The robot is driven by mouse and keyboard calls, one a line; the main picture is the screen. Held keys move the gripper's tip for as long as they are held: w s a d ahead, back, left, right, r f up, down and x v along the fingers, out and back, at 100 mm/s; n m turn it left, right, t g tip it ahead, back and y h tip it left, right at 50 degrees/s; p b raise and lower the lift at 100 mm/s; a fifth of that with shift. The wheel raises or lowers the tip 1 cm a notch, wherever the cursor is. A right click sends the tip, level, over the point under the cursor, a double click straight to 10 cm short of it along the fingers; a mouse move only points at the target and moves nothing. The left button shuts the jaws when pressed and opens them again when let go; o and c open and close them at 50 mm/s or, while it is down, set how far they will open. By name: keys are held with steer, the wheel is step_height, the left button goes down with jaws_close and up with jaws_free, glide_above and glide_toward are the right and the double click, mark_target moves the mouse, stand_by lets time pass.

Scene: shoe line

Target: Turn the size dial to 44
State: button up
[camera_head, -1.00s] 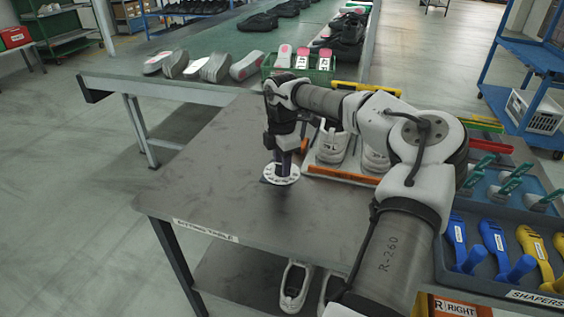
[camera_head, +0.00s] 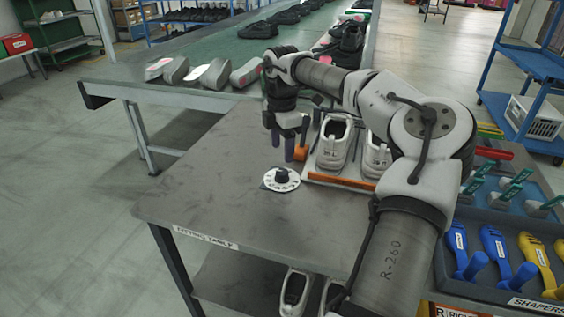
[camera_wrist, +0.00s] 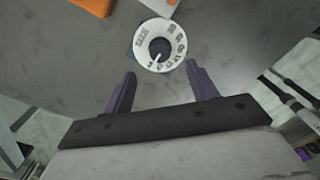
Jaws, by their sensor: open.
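The size dial (camera_head: 281,179) is a white disc with dark printed numbers and a black knob (camera_head: 282,174), lying flat on the grey table. In the wrist view the dial (camera_wrist: 159,45) sits ahead of the fingers, with a white pointer line on its knob; the numbers are too small to read surely. My gripper (camera_head: 290,150) hangs above the table behind the dial, pointing down. In the wrist view my gripper (camera_wrist: 160,88) shows two dark fingers spread wide with nothing between them, apart from the dial.
White shoes (camera_head: 334,142) stand on a board with an orange front edge (camera_head: 338,182), right of the dial and close to my gripper. A tray of blue and yellow shapers (camera_head: 495,243) lies further right. The table left of the dial (camera_head: 205,170) is clear.

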step_height(320, 180, up, 6)
stand_by(0.5)
